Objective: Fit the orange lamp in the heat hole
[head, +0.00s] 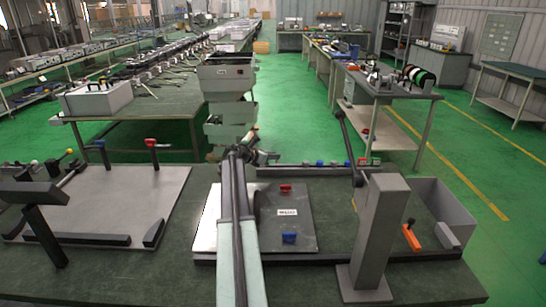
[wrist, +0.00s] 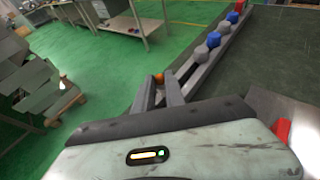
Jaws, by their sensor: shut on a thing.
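The orange lamp (wrist: 159,77) shows as a small orange tip between the ends of my two dark fingers in the wrist view. My gripper (wrist: 159,87) is shut on it, and the fingers hide most of it. In the head view my arm reaches forward over the bench, and my gripper (head: 264,157) is near the bench's far edge, too small there to show the lamp. A metal panel (head: 262,232) with a red block (head: 286,188), a blue block (head: 289,237) and a white label lies beside and partly behind my arm. I cannot make out the heat hole.
A rail with several red, blue and grey knobs (wrist: 214,39) runs along the far edge. A pale board with levers (head: 100,205) is at left.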

